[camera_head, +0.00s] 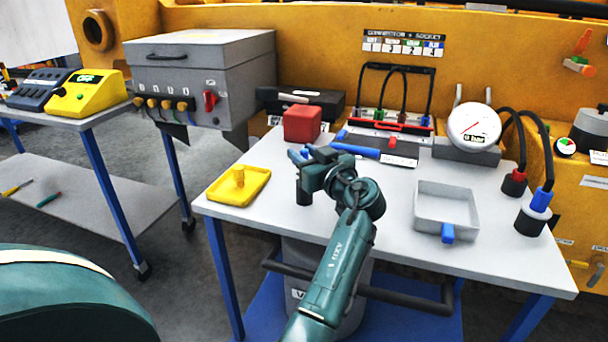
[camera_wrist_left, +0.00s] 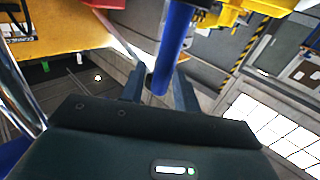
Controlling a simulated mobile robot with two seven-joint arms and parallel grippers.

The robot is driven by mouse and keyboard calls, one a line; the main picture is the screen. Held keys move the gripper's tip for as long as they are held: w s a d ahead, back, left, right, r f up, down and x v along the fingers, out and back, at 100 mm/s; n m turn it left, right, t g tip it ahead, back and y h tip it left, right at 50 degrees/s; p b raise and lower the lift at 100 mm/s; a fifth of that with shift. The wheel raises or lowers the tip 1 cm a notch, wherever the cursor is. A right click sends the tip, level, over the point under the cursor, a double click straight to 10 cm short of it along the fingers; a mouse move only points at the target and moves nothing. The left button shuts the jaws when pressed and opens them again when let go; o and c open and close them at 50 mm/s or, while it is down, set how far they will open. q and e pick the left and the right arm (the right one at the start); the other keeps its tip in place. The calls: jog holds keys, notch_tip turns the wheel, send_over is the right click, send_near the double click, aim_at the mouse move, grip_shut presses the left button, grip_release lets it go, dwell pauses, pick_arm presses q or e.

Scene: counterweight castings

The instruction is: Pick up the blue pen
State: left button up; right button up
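In the wrist view a long blue pen (camera_wrist_left: 174,48) lies between the two fingers (camera_wrist_left: 160,84), close against both, and runs out past the top edge. The gripper looks shut on it. In the head view a blue cylinder (camera_head: 357,151), which looks like the pen, shows at the right of the gripper; the gripper hides part of it. My right gripper is not in view.
A red block (camera_head: 302,124) stands behind the gripper, a yellow tray (camera_head: 238,187) at left, a grey open box (camera_head: 446,207) at right. A gauge (camera_head: 474,127) and cables with plugs (camera_head: 536,212) stand further right.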

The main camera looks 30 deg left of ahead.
pick_arm(q)
grip_shut()
